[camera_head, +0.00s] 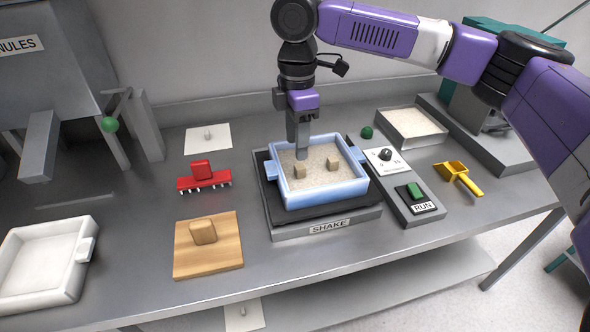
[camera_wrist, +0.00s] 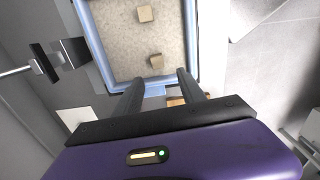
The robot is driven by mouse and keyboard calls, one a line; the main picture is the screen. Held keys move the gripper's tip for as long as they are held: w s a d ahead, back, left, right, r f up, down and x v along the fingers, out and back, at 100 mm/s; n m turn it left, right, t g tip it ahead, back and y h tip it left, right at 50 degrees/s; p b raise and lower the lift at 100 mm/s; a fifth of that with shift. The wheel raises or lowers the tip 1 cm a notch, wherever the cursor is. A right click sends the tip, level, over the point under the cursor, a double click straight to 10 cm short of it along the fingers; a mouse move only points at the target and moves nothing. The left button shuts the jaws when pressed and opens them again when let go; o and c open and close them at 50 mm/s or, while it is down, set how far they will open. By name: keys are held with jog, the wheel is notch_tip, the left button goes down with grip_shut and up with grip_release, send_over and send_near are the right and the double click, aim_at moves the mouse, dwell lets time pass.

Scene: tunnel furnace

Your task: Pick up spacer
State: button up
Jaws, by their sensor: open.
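Two small beige blocks stand on the pale granules in the blue tray, and they look like the spacers. The left block (camera_head: 299,172) is close to my gripper; the right block (camera_head: 333,163) is apart from it. The wrist view also shows a nearer block (camera_wrist: 156,60) and a farther block (camera_wrist: 145,14). The blue tray (camera_head: 322,195) sits on the shaker. My gripper (camera_head: 302,152) points down over the tray's back left part. Its fingers (camera_wrist: 160,78) are apart with nothing between them. The exact gap between the fingertips and the left block is unclear.
The shaker base (camera_head: 330,226) has a control panel (camera_head: 402,180) at its right. Left are a red comb-like tool (camera_head: 202,172) and a wooden board (camera_head: 208,258) with a tan block. A yellow scoop (camera_head: 458,176) and granule tray (camera_head: 412,127) are right. A white tray (camera_head: 75,283) stands front left.

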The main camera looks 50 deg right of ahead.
aim_at(300, 166)
notch_tip(300, 166, down, 2)
jog(key=shift+d+f, duration=0.1)
jog(key=shift+f, duration=0.15)
jog(key=shift+s+d+f+p, duration=0.1)
jog(key=shift+d+f+p, duration=0.1)
jog(key=shift+f, duration=1.15)
jog(key=shift+d+f+p, duration=0.1)
jog(key=shift+d+f, duration=0.1)
jog(key=shift+f, duration=1.1)
grip_shut()
